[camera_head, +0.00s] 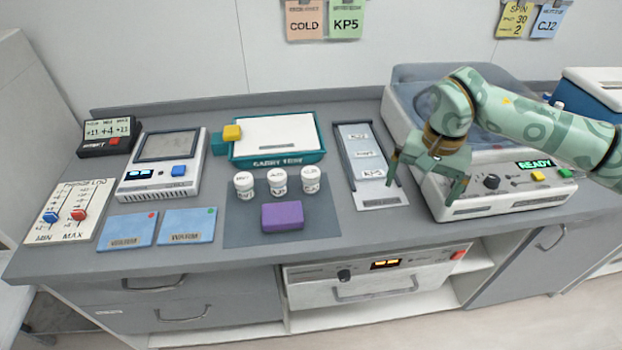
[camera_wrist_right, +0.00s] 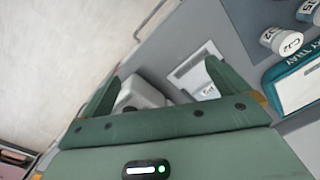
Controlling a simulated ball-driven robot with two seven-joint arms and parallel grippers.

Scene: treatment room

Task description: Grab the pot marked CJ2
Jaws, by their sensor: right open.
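Three white lidded pots stand in a row on the dark mat: a left pot (camera_head: 243,185), a middle pot (camera_head: 278,182) and a right pot (camera_head: 311,180). Their labels are too small to read surely in the head view. In the right wrist view, the pot nearest the slotted rack (camera_wrist_right: 281,40) carries a label that looks like CJ2; it seems to be the right pot. My right gripper (camera_head: 425,178) is open and empty, right of the pots, between the rack and the READY machine. It also shows in the wrist view (camera_wrist_right: 160,73). My left gripper is not in view.
A purple block (camera_head: 282,216) lies in front of the pots on the mat (camera_head: 240,232). The teal carry tray (camera_head: 312,157) is behind them. The labelled rack (camera_head: 378,197) is right of them, before the READY machine (camera_head: 460,206). A CJ2 card (camera_head: 547,24) hangs on the wall.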

